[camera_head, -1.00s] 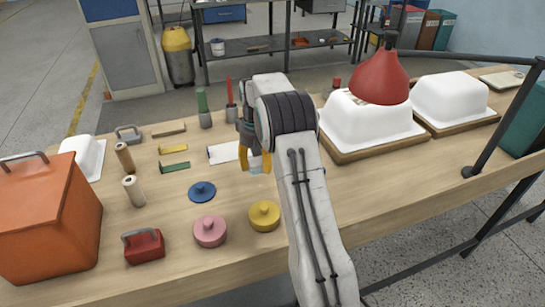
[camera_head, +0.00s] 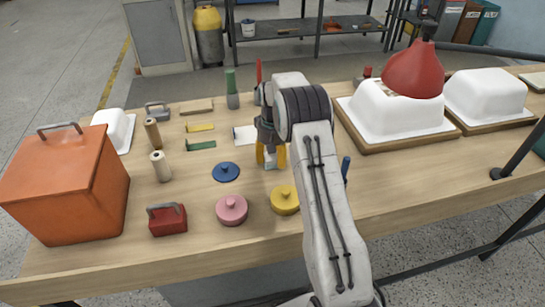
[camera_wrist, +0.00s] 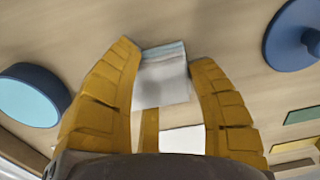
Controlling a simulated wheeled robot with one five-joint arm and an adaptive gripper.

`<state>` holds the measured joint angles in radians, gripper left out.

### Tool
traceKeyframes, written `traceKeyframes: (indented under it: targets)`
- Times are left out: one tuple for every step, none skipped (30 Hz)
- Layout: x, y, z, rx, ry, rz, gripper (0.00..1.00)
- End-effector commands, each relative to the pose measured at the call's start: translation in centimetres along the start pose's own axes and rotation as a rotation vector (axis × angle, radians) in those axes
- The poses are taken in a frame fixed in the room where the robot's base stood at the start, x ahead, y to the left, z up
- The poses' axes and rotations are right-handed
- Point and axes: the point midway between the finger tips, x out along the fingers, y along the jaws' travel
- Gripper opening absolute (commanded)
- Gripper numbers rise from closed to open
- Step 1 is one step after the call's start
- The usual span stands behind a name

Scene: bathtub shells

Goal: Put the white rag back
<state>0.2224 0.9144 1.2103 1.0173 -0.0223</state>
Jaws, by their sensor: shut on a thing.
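My gripper (camera_head: 271,156) has yellow fingers and is low over the middle of the table. In the wrist view the fingers (camera_wrist: 165,95) are shut on a small, pale, folded piece with a bluish far edge, which looks like the white rag (camera_wrist: 161,78). In the head view a bit of the white rag (camera_head: 270,162) shows between the fingers. I cannot tell whether it touches the table. A flat white sheet (camera_head: 244,134) lies just behind and left of the gripper. The arm hides part of the table to the right.
A blue lid (camera_head: 226,172), pink lid (camera_head: 232,210) and yellow lid (camera_head: 285,200) lie in front. An orange box (camera_head: 65,187) and a red block (camera_head: 167,220) stand at left. White tub shells (camera_head: 398,115) and a red lamp (camera_head: 414,70) are at right. Bare wood lies front right.

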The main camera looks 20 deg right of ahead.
Motion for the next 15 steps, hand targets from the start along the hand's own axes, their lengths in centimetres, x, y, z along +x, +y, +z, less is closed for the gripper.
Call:
traceKeyframes:
  targets:
    - [0.08,0.00,-0.01,0.000,0.000,0.000,0.20]
    - [0.15,0.00,0.00,0.000,0.000,0.000,0.20]
    - [0.20,0.00,0.00,0.000,0.000,0.000,0.55]
    - [0.15,0.00,-0.01,0.000,0.000,0.000,0.58]
    - [0.14,0.00,-0.01,0.000,0.000,0.000,0.61]
    - [0.14,0.00,0.00,0.000,0.000,0.000,0.64]
    - [0.14,0.00,0.00,0.000,0.000,0.000,0.67]
    - [0.14,0.00,0.00,0.000,0.000,0.000,0.69]
    - [0.13,0.00,0.00,0.000,0.000,0.000,0.73]
    - [0.13,0.00,0.00,0.000,0.000,0.000,0.76]
    - [0.13,0.00,-0.01,0.000,0.000,0.000,0.77]
    - [0.13,0.00,-0.01,0.000,0.000,0.000,0.77]
    - [0.13,0.00,-0.01,0.000,0.000,0.000,0.77]
    - [0.12,0.00,-0.01,0.000,0.000,0.000,0.77]
    - [0.12,0.00,-0.01,0.000,0.000,0.000,0.77]
